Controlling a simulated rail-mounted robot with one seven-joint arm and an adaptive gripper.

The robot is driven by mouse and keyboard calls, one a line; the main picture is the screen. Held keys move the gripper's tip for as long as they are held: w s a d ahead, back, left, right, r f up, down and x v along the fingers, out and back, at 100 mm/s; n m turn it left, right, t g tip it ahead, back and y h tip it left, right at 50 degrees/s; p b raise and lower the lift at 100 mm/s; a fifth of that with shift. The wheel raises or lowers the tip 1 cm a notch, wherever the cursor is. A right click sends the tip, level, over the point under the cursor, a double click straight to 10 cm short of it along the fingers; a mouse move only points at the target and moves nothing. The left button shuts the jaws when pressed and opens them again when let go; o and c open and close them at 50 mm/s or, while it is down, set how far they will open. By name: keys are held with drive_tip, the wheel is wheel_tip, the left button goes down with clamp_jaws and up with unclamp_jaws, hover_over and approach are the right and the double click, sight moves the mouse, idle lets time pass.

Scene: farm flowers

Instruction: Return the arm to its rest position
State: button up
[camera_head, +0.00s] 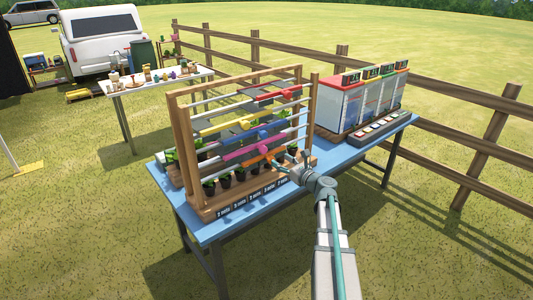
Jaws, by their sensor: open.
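My arm reaches up from the bottom right of the head view, and my gripper (277,161) is at its far end, low in front of the right part of a wooden rack (184,140). The rack holds crossbars with yellow, red, pink and orange pieces. The gripper is open, but its fingers are small and partly lost against the rack, and I cannot tell whether they touch anything. Several small dark pots with green plants (225,180) stand in a row at the rack's base.
The rack stands on a blue table (236,226). A white cabinet (343,103) and a button panel (381,128) are at its right. A wooden fence (480,147) runs behind. A white side table (127,87) with small items is farther back. Open grass lies left and in front.

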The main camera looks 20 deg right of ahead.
drive_tip(key=s+a+f+n+g, duration=0.4)
drive_tip(key=s+a+f+n, duration=0.25)
drive_tip(key=f, duration=0.45)
drive_tip(key=s+a+f+n+g+y, duration=0.1)
drive_tip(key=s+a+f+n+g, duration=0.45)
drive_tip(key=f+n, duration=0.4)
drive_tip(key=s+a+f+n+g, duration=0.45)
drive_tip(key=s+a+f, duration=0.2)
drive_tip(key=f, duration=0.55)
drive_tip(key=s+a+f+n+g+h, duration=0.1)
drive_tip(key=s+a+f+n+g, duration=0.2)
drive_tip(key=s, duration=0.9)
drive_tip(key=s+a+f+n+g+h, duration=0.2)
drive_tip(key=s+f+n, duration=0.3)
drive_tip(key=s, duration=0.8)
drive_tip(key=s+a+f+n+g+h, duration=0.2)
drive_tip(key=s+a+f+n+g, duration=0.2)
drive_tip(key=s+f, duration=0.5)
drive_tip(key=s+a+g, duration=0.1)
drive_tip(key=s, duration=0.2)
drive_tip(key=shift+s+n, duration=0.2)
drive_tip(key=shift+n, duration=0.15)
